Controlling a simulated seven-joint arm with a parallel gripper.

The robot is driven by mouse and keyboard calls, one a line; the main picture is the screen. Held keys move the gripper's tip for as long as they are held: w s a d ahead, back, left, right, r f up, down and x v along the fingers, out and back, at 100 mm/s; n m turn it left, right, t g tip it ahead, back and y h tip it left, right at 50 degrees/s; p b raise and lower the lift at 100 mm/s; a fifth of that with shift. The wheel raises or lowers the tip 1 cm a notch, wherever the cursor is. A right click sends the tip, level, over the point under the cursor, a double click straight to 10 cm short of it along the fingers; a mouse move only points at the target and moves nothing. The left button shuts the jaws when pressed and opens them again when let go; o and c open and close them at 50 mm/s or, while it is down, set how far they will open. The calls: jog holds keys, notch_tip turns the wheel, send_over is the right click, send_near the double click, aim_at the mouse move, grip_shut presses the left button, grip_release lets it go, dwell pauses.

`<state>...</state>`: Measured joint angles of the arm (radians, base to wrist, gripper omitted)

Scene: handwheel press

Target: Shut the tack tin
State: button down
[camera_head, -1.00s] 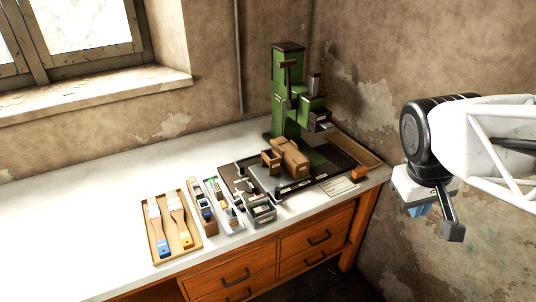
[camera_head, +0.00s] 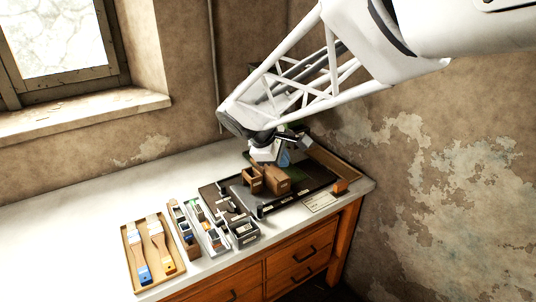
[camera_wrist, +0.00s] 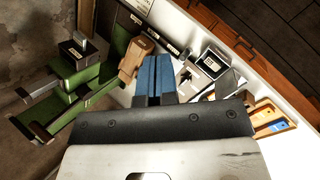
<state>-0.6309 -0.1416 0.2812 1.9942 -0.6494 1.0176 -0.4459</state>
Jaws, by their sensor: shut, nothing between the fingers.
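No tin can be told for certain by its label. A small dark grey box (camera_head: 243,231) with a pale label sits at the bench's front edge, right of the narrow trays; it may be the tack tin. Whether its lid is open is too small to tell. My gripper (camera_head: 285,159) is above the back of the press base, behind the wooden boxes, well away from the grey box. In the wrist view its blue fingers (camera_wrist: 155,78) are together and hold nothing.
Wooden boxes (camera_head: 277,181) stand on the dark press base (camera_head: 304,190). The green press (camera_wrist: 75,75) is mostly hidden by my arm in the head view. A brush tray (camera_head: 128,236) and narrow trays (camera_head: 208,232) lie left. An orange block (camera_head: 340,186) is at right. The left bench is clear.

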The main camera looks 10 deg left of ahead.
jog(key=a+f+n+t, duration=0.1)
jog(key=a+f+n, duration=0.1)
jog(key=a, duration=0.5)
jog(key=a+f+n+t, duration=0.1)
jog(key=a+f+n, duration=0.15)
jog(key=a, duration=0.55)
jog(key=s+a+f+n+h, duration=0.3)
jog(key=s+a+f, duration=0.7)
jog(key=s+a, duration=0.4)
jog(key=shift+a+f+n+h, duration=0.3)
jog(key=shift+f+n+h, duration=0.1)
jog(key=shift+n, duration=0.35)
jog(key=shift+w+d+f, duration=0.1)
jog(key=shift+w, duration=0.05)
jog(key=x, duration=0.9)
jog(key=shift+d+f, duration=0.1)
jog(key=shift+w+d, duration=0.65)
jog(key=shift+d, duration=0.2)
jog(key=shift+w+d, duration=0.65)
jog(key=shift+d, duration=0.2)
